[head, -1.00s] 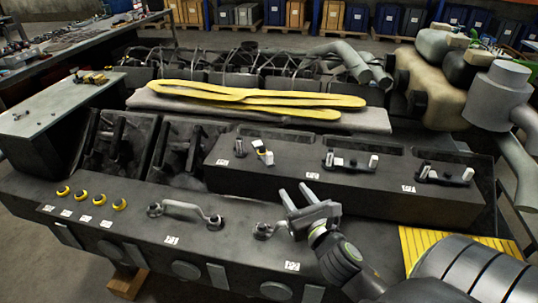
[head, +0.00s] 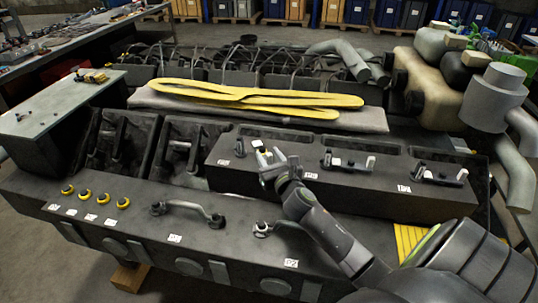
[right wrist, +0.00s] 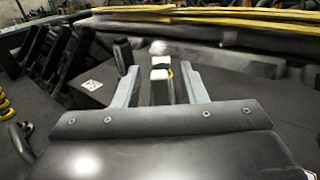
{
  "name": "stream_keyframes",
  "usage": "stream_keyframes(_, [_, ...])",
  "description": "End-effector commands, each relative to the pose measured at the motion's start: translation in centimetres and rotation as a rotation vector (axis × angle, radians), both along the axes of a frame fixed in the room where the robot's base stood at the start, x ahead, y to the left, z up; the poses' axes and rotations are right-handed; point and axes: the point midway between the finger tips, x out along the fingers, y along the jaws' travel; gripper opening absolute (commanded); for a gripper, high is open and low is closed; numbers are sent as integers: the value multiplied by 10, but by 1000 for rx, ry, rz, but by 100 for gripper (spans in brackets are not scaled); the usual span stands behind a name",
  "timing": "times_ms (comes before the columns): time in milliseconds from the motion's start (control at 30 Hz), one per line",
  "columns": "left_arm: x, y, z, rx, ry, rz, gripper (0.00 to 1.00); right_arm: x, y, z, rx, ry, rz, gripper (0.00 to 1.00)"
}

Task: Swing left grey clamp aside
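The left grey clamp (head: 259,146) stands at the left end of the raised black block, with a pale upright tip and a bit of yellow. A dark post (head: 240,147) stands just left of it. My right gripper (head: 271,166) is just in front of the clamp and partly hides it in the head view. In the right wrist view the clamp's pale upright (right wrist: 160,85) shows between my two parted fingers, with gaps on both sides. The dark post (right wrist: 122,56) is by the left finger. My left gripper is not in view.
Two similar clamps, a middle one (head: 346,161) and a right one (head: 440,174), stand along the same block. A curved handle (head: 190,206) and several yellow rings (head: 96,197) are on the lower front ledge. Yellow straps (head: 250,97) lie behind on a grey cover.

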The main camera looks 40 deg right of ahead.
Motion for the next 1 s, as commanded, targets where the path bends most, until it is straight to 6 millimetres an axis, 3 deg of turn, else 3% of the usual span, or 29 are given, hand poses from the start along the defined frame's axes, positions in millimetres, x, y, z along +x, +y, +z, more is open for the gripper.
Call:
stream_keyframes(333, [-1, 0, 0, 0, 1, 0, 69, 3, -1, 0, 0, -1, 1, 38])
stream_keyframes(633, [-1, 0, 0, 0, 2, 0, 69, 3, -1, 0, 1, -1, 1, 0])
stream_keyframes(1000, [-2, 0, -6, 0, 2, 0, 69, 6, 8, -2, 4, -1, -123, 0])
